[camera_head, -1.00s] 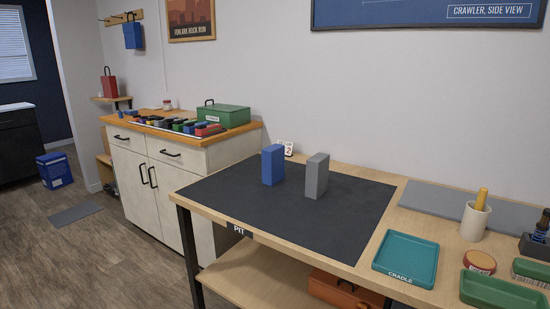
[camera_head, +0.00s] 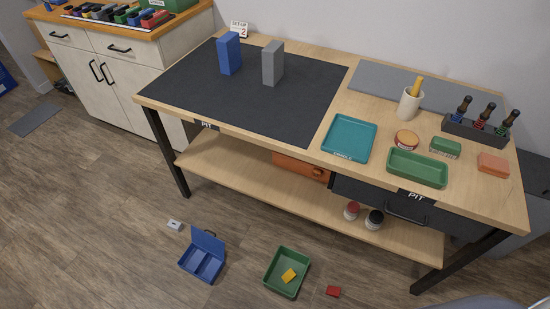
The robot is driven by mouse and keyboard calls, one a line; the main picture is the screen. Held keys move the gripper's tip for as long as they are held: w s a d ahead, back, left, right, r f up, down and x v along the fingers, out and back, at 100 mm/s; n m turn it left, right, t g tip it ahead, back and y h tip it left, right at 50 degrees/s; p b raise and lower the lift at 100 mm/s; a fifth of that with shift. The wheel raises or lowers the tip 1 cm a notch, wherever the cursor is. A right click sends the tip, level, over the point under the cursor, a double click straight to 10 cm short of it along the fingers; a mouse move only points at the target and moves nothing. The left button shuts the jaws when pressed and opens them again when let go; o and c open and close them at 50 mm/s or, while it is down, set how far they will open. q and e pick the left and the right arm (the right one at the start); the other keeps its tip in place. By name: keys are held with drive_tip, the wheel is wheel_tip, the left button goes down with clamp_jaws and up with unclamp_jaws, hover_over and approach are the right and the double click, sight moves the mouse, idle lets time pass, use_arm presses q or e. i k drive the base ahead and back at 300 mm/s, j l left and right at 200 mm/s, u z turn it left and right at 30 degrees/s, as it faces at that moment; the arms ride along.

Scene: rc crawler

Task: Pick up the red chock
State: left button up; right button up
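A small red block (camera_head: 333,291), which looks like the red chock, lies on the wooden floor near the bottom of the view. It is just right of a green bin (camera_head: 270,283) and apart from it. The bin stands on the floor with a yellow block (camera_head: 289,275) inside. Neither of my grippers shows in this view.
The workbench (camera_head: 230,160) with a lower shelf stands behind the floor items. An open blue box (camera_head: 203,262) and a small grey object (camera_head: 174,224) lie on the floor to the left. A bench leg (camera_head: 460,262) stands at right. The left floor is clear.

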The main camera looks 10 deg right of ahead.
sight(333, 291)
drive_tip(key=k+j, duration=0.2)
drive_tip(key=k, duration=0.3)
drive_tip(key=k+j, duration=0.15)
drive_tip(key=k, duration=0.35)
drive_tip(key=k+j, duration=0.2)
drive_tip(key=k, duration=0.3)
